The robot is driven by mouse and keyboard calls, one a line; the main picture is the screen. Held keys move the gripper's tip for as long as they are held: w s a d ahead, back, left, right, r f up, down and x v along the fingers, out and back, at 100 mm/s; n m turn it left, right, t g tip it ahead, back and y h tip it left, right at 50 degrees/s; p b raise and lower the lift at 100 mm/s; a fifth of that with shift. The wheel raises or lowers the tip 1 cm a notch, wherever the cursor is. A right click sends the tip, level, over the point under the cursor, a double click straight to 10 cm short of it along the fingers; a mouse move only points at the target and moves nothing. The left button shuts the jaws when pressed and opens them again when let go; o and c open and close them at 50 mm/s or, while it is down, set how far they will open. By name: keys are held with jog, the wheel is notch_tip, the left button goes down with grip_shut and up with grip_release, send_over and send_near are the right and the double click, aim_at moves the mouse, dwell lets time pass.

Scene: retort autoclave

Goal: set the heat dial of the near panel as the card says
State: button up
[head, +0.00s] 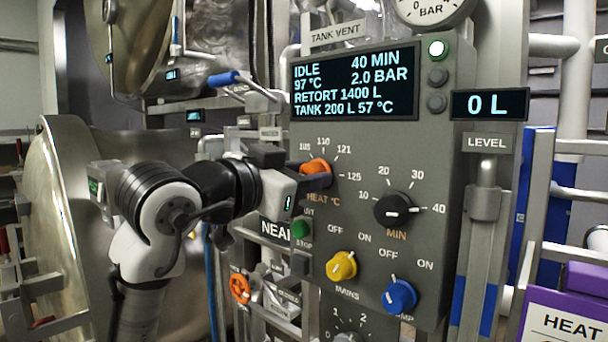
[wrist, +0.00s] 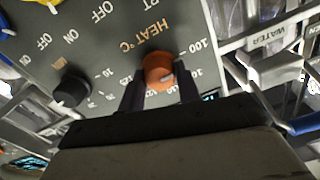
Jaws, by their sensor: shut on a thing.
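The near panel (head: 350,225) is a grey box with a lit display (head: 352,85). Its orange heat dial (head: 316,167) is at the panel's left, with marks 105, 110, 121 and 125 around it. My gripper (head: 311,174) reaches it from the left and is shut on the dial. In the wrist view the dial (wrist: 158,68) sits between my two dark fingers (wrist: 160,85). A pale line shows on the dial, but I cannot tell which mark it meets. A white card (head: 565,325) starting with HEAT is at the bottom right, its lower part cut off.
A blue-handled lever (head: 223,79) is above my arm. Pipes stand at the right.

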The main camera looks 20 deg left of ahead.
jog(key=shift+m, duration=0.3)
jog(key=m+b, duration=0.4)
jog(key=m, duration=1.3)
jog(key=shift+f, duration=0.15)
dwell(0.4)
jog(key=o, duration=1)
jog(key=shift+c, duration=0.2)
jog(key=shift+s+b, duration=0.1)
jog(key=shift+b, duration=0.2)
